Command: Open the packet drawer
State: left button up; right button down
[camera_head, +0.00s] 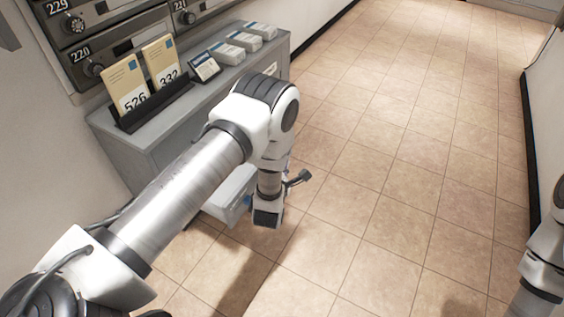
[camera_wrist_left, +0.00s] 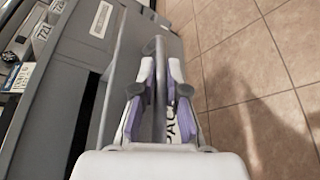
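The packet drawer (camera_head: 224,203) is a pale box low on the front of the grey cabinet. It appears to stand out from the cabinet face, but my arm hides much of it, so how far is hard to judge. In the left wrist view the letters "PAC" show on its front, partly covered by my fingers. A grey bar handle (camera_wrist_left: 160,85) runs between the two fingers of my left gripper (camera_wrist_left: 161,75), which look closed against it. In the head view my left wrist points down in front of the drawer. My right gripper is out of view; only part of that arm shows.
The grey cabinet (camera_head: 135,142) carries a dark rack with numbered envelopes (camera_head: 126,88), a small dark sign (camera_head: 205,67) and several white packets (camera_head: 243,41). Numbered mailboxes (camera_head: 95,45) line the wall above. The tiled floor (camera_head: 400,160) to the right is clear.

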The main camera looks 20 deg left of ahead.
pick_arm(q)
jog(key=shift+o, duration=0.4)
jog(key=v, duration=1.2)
jog(key=shift+f, duration=0.1)
